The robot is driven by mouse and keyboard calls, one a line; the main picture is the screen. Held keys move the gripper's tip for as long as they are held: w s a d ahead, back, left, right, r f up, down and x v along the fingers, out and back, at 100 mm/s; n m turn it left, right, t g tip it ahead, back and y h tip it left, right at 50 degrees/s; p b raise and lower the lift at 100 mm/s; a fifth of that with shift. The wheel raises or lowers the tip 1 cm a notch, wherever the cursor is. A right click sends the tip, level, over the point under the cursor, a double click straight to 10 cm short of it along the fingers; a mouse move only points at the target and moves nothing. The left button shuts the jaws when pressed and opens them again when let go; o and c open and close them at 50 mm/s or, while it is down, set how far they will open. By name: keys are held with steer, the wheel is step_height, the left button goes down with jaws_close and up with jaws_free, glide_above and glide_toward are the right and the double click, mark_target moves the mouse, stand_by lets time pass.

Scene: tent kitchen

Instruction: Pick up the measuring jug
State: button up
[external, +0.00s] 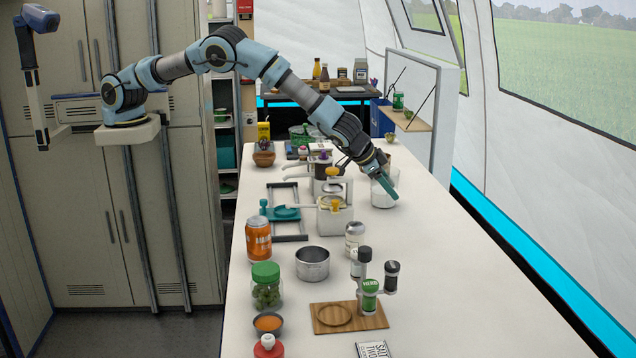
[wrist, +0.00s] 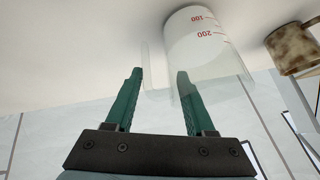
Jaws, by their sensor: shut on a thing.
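The measuring jug (external: 381,201) is a clear, whitish vessel standing on the white counter towards its right edge. In the wrist view the jug (wrist: 205,50) shows red marks reading 100 and 200, and it appears upside down in that picture. My gripper (external: 389,192) reaches down at the jug from the upper left. In the wrist view my gripper (wrist: 159,76) has its teal fingers on either side of a pale, see-through part at the jug's side, probably its handle. The right finger overlaps the jug's wall. The exact contact is hard to see.
A rusty brown mug (wrist: 291,48) stands close beside the jug. A white appliance (external: 335,220) and a spice jar (external: 354,238) stand to the left and nearer. The counter's right side (external: 450,270) is clear.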

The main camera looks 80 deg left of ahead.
jaws_close()
steer(key=shift+r, duration=0.1)
stand_by(0.4)
